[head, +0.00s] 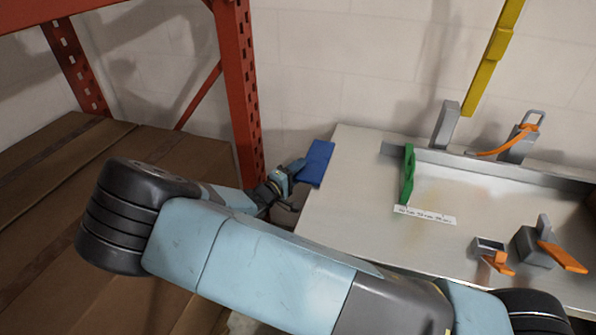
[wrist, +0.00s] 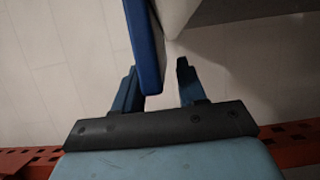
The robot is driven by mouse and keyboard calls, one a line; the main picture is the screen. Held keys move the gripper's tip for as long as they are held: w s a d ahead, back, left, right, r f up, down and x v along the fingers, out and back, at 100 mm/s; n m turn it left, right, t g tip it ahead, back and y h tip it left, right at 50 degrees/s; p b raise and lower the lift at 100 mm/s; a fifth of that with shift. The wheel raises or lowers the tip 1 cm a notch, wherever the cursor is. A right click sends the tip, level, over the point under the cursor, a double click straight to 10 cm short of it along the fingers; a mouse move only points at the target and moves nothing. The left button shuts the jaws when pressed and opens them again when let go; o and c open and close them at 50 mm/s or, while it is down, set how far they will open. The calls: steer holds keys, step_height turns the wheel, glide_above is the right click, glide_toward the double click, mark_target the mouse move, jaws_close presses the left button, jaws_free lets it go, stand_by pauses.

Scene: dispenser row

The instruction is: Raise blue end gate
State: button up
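The blue end gate (head: 316,163) is a flat blue panel at the left end of the pale metal table (head: 345,215) in the head view. It slants up past the table's corner. In the wrist view the blue gate (wrist: 145,45) comes down from the top, its lower end beside the inner side of the left finger. My gripper (head: 290,178) is at the gate's left side in the head view, partly hidden by my arm. In the wrist view my gripper (wrist: 159,70) is open, with a clear gap between the gate and the right finger. Whether the left finger touches the gate, I cannot tell.
A green gate (head: 408,175) stands on the table, with a white label strip (head: 424,214) by it. Grey clamps with orange handles (head: 562,257) sit at the right. A yellow bar (head: 494,58) rises behind. A red rack post (head: 240,90) and cardboard boxes (head: 60,190) are left.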

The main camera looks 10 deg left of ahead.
jaws_close()
steer(key=shift+s+a, duration=0.1)
stand_by(0.5)
